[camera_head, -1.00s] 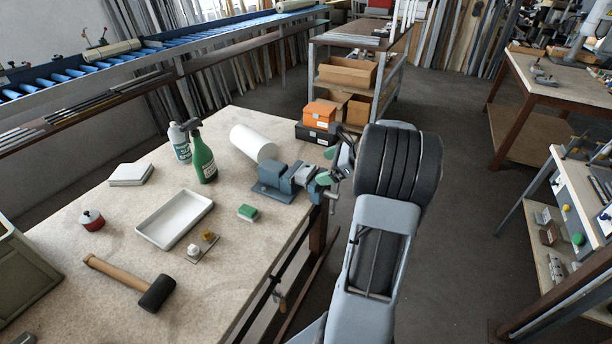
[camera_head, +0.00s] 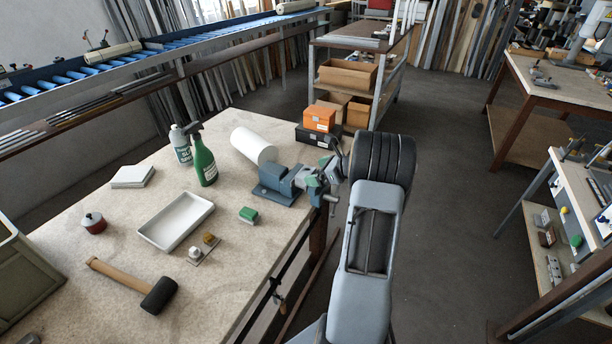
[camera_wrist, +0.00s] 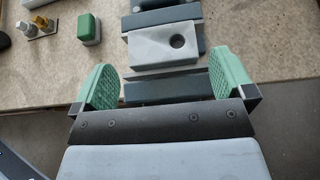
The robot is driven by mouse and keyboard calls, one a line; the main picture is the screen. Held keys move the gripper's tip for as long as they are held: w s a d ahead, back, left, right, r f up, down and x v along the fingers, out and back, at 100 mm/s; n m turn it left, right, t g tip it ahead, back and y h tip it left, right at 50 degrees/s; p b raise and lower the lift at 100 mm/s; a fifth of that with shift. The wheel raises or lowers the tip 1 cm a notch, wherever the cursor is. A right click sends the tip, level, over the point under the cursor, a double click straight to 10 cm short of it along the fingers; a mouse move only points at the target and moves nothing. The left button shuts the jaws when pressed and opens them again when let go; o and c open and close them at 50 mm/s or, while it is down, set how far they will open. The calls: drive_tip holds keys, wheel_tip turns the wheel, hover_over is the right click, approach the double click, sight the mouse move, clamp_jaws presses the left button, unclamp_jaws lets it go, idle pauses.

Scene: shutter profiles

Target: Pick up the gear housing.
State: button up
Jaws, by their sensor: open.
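The gear housing looks to be the light grey block with a dark round hole (camera_wrist: 157,54) in the wrist view. It sits at the blue-grey vise (camera_wrist: 163,17), which also shows at the table's right edge in the head view (camera_head: 273,193). My gripper (camera_wrist: 160,70) is open, with one green pad on each side of the picture. The block lies ahead of the gap between the pads, and I see no contact. In the head view my gripper (camera_head: 322,184) is beside the vise, and the block is hard to make out there.
A white roll (camera_head: 253,145) lies behind the vise. A green spray bottle (camera_head: 204,163), a green-topped block (camera_head: 248,215), a white tray (camera_head: 176,222) and a mallet (camera_head: 158,294) are on the table (camera_head: 110,215). Orange and black boxes (camera_head: 318,118) stand behind.

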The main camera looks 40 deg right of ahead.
sight(306, 172)
drive_tip(key=shift+p+x, duration=0.55)
drive_tip(key=shift+x, duration=1.7)
drive_tip(key=shift+d, duration=0.1)
drive_tip(key=shift+c, duration=0.2)
drive_tip(key=c, duration=0.9)
drive_tip(key=shift+r, duration=0.1)
drive_tip(key=shift+c, duration=0.4)
drive_tip(key=shift+r, duration=0.1)
